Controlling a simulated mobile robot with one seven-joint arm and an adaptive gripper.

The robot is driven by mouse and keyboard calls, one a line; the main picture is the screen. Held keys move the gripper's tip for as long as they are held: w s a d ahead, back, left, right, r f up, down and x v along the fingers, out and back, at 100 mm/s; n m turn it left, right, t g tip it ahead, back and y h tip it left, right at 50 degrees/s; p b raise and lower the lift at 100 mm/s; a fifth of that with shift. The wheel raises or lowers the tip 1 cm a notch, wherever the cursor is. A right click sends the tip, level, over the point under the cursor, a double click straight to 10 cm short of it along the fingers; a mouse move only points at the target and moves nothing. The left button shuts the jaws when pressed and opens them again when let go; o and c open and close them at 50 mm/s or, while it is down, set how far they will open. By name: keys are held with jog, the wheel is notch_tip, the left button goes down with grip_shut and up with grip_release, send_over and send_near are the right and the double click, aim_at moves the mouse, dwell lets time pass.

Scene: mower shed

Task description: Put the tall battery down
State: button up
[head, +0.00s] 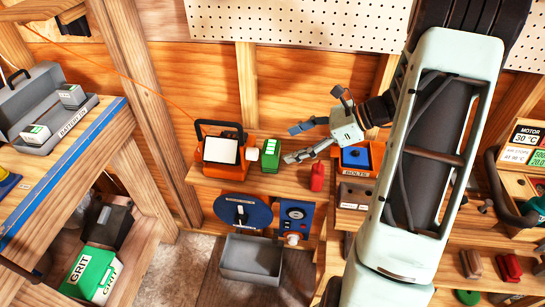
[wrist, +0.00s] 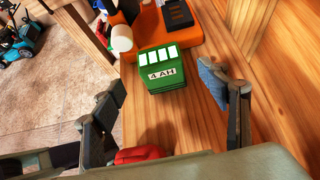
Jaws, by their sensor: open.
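A green battery (head: 270,155) with white stripes on top stands upright on the wooden shelf, just right of the orange charger (head: 222,172). In the wrist view the same battery (wrist: 163,76) shows a "4 AH" label. My gripper (head: 296,143) is open, with its fingers spread apart and pointing left toward the battery. In the wrist view my gripper (wrist: 163,88) has one finger on each side and clear gaps to the battery. The battery appears to rest on the shelf, free of the fingers.
A red object (head: 317,177) stands on the shelf under my gripper. The blue-topped bolts box (head: 355,158) is to the right. A grey bin (head: 250,262) is below the shelf.

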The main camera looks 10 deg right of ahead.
aim_at(273, 147)
jog(key=x, duration=0.8)
jog(key=shift+d, duration=0.1)
jog(key=c, duration=1.7)
jog(key=shift+c, duration=0.2)
jog(key=shift+r, duration=0.1)
jog(key=shift+r, duration=0.6)
jog(key=s+a+b, duration=0.1)
jog(key=s+a, duration=0.2)
jog(key=s, duration=0.5)
jog(key=s+a+b, duration=0.2)
jog(key=s+a, duration=0.1)
jog(key=s, duration=0.5)
jog(key=shift+s+a+b, duration=0.3)
jog(key=shift+a, duration=0.1)
